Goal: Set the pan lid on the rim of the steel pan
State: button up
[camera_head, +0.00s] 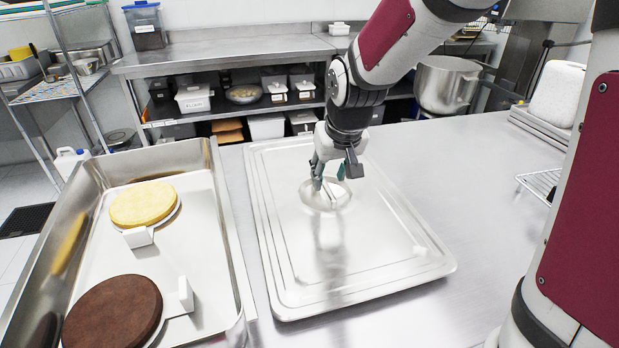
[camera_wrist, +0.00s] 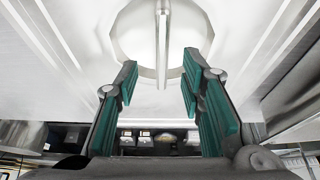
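The pan lid (camera_head: 385,245) is a large rectangular steel plate with ridged edges, lying flat on the steel worktop right of the pan. Its bar handle (camera_head: 330,190) stands over a round recess; in the wrist view the handle (camera_wrist: 161,45) points toward the gap between my fingers. My gripper (camera_head: 332,178) is just above the handle, open, with its green pads (camera_wrist: 160,72) apart and nothing seen clamped. The steel pan (camera_head: 233,255) stands uncovered at the left. Whether a pad touches the handle I cannot tell.
The pan holds a yellow cake (camera_head: 143,203) and a brown cake (camera_head: 113,312), each on a white tabbed board. The worktop (camera_head: 465,190) right of the lid is mostly clear. A wire rack (camera_head: 540,185) lies farther right. A back counter (camera_head: 230,55) runs behind.

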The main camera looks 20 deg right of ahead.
aim_at(326, 184)
jog(key=shift+b+x, duration=0.3)
jog(key=shift+x, duration=2.15)
jog(key=shift+a+f, duration=0.1)
jog(key=shift+f, duration=0.15)
grip_shut()
jog(key=shift+r, duration=0.1)
